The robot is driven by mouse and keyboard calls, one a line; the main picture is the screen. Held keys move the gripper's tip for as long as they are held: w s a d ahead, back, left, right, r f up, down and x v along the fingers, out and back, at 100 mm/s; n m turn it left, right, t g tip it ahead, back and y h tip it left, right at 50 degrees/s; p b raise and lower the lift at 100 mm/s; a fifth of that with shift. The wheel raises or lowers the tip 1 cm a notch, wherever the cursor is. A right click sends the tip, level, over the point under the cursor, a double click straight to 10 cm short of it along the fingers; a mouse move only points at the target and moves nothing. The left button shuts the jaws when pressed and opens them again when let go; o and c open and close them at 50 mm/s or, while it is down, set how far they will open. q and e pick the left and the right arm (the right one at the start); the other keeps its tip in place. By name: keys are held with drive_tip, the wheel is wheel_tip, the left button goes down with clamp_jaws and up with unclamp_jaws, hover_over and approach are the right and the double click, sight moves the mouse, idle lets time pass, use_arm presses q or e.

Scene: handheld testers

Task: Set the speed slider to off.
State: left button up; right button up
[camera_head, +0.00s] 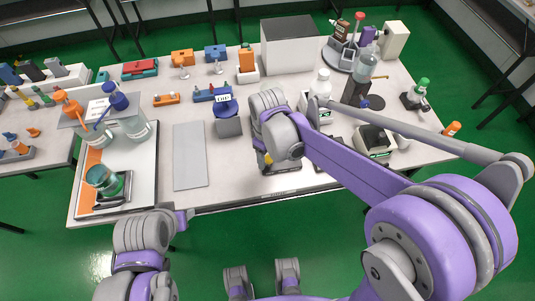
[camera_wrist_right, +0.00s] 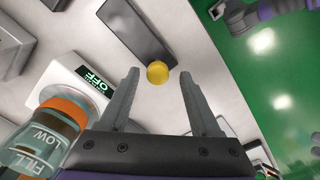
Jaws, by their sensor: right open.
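My right gripper (camera_wrist_right: 160,72) is open in the wrist view, its two grey fingers apart. A round yellow knob (camera_wrist_right: 157,73) shows between the fingertips, at the end of a dark grey strip (camera_wrist_right: 138,28); it looks like the slider, but I cannot tell for sure. I see no contact with either finger. In the head view my right arm's wrist (camera_head: 280,135) hides most of this spot. My left gripper (camera_head: 172,219) is by the table's front edge; its fingers are unclear.
A clear vessel with an orange band (camera_wrist_right: 48,128) marked FILL and LOW stands close to the left finger. A blue-topped block (camera_head: 228,118) is left of my right wrist. A flat grey plate (camera_head: 189,160) lies further left. A large grey box (camera_head: 290,48) stands behind.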

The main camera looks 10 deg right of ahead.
sight(267, 158)
wheel_tip(267, 158, up, 11)
drive_tip(key=p, duration=0.1)
idle(0.3)
drive_tip(key=shift+f, duration=0.1)
idle(0.3)
drive_tip(key=s+d+f+m+t+p, duration=0.1)
drive_tip(key=s+d+m+t+p, duration=0.2)
drive_tip(key=s+d+m, duration=0.6)
drive_tip(key=s+d+t, duration=0.2)
drive_tip(key=s, duration=0.3)
drive_tip(key=shift+f, duration=0.35)
